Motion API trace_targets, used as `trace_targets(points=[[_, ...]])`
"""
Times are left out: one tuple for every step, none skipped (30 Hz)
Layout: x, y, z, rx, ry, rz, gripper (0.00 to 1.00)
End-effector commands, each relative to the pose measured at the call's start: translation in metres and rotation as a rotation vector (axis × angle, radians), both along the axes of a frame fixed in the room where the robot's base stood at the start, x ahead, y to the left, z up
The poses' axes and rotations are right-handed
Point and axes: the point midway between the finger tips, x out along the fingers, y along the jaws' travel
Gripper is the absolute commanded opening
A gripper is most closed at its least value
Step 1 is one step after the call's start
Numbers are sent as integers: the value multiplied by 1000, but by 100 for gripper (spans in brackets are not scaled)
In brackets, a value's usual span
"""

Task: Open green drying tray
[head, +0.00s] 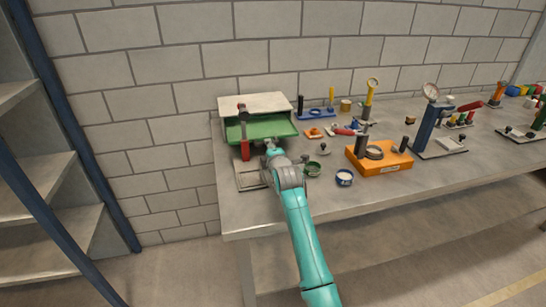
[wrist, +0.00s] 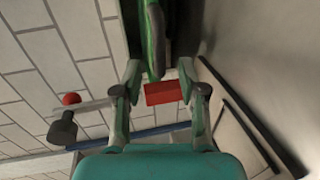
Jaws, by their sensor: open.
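The green drying tray (head: 275,129) stands under a pale flat top (head: 268,102) at the left end of the workbench. In the wrist view its green edge (wrist: 154,45) shows between my fingers. My gripper (head: 272,146) is at the tray's front side. In the wrist view my gripper (wrist: 159,72) is open, one finger on each side of the green edge. Whether either finger touches it I cannot tell. A red upright part (head: 244,149) stands in front of the tray's left side; a red block (wrist: 163,93) also shows between the fingers in the wrist view.
A shallow pale tray (head: 247,176) lies left of my gripper. An orange block (head: 378,160) stands further right. The brick wall (head: 190,90) is behind the bench.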

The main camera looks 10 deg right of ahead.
Motion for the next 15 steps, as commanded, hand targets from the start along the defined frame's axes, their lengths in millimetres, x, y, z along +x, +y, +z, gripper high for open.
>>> trace_targets(points=[[-9, 0, 2, 0, -2, 0, 41], [-14, 0, 2, 0, -1, 0, 41], [-21, 0, 4, 0, -1, 0, 41], [-25, 0, 5, 0, -1, 0, 41], [-30, 0, 6, 0, 0, 0, 41], [-36, 0, 7, 0, 0, 0, 41], [-40, 0, 8, 0, -1, 0, 41], [-43, 0, 9, 0, 0, 0, 41], [-48, 0, 9, 0, 0, 0, 41], [-51, 0, 10, 0, 0, 0, 41], [-53, 0, 11, 0, -1, 0, 41], [-56, 0, 12, 0, 0, 0, 41], [-58, 0, 12, 0, 0, 0, 41], [-60, 0, 12, 0, 1, 0, 41], [-61, 0, 13, 0, 1, 0, 41]])
